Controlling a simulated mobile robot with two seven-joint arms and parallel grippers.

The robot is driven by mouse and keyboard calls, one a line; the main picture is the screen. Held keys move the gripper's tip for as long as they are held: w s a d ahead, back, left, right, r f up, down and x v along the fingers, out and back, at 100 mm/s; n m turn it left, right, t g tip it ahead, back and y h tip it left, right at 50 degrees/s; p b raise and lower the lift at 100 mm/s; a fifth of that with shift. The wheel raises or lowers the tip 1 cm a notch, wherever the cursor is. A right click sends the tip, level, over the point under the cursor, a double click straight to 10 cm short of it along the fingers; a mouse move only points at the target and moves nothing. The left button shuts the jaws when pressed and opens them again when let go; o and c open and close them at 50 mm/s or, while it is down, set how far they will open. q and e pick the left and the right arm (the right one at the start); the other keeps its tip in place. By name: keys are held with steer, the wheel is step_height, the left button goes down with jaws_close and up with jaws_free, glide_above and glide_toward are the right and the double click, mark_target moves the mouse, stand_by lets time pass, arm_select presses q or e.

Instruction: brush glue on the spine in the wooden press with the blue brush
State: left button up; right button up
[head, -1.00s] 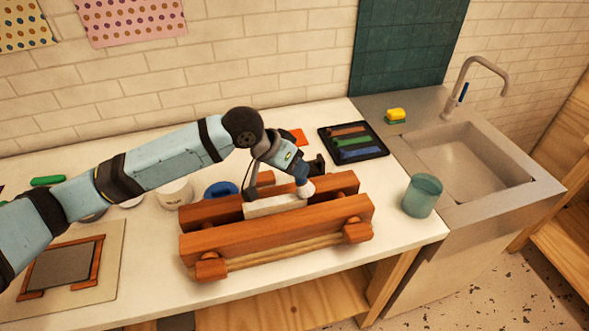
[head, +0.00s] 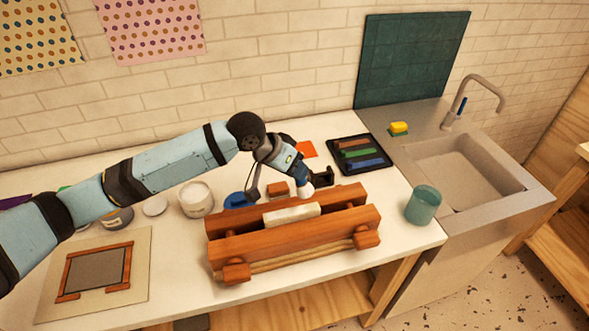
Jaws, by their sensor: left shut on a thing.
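The wooden press (head: 285,244) stands on the worktop, two long beams with a pale spine (head: 291,213) clamped between them. My left gripper (head: 318,179) is shut on what looks like the blue brush (head: 300,172), mostly hidden by the gripper. A white tip (head: 307,190) shows below it, just behind the spine in the picture and apparently clear of it. I cannot make out any glue on the spine. A white jar (head: 196,204) stands left of the press. My right gripper is out of view.
A blue round item (head: 238,201) and a small wooden block (head: 278,188) sit behind the press. A black tray (head: 338,166) holds coloured strips. A teal cup (head: 423,205) stands right of the press, near the sink (head: 465,170). A framed board (head: 60,300) lies at left.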

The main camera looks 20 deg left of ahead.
arm_select(q)
steer(key=shift+w+r+b, duration=0.1)
steer(key=shift+r+b, duration=0.2)
steer(key=shift+r, duration=0.95)
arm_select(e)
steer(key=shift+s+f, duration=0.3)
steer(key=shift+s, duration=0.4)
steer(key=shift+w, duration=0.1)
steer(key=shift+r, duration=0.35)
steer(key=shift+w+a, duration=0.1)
arm_select(q)
steer(key=shift+f, duration=0.5)
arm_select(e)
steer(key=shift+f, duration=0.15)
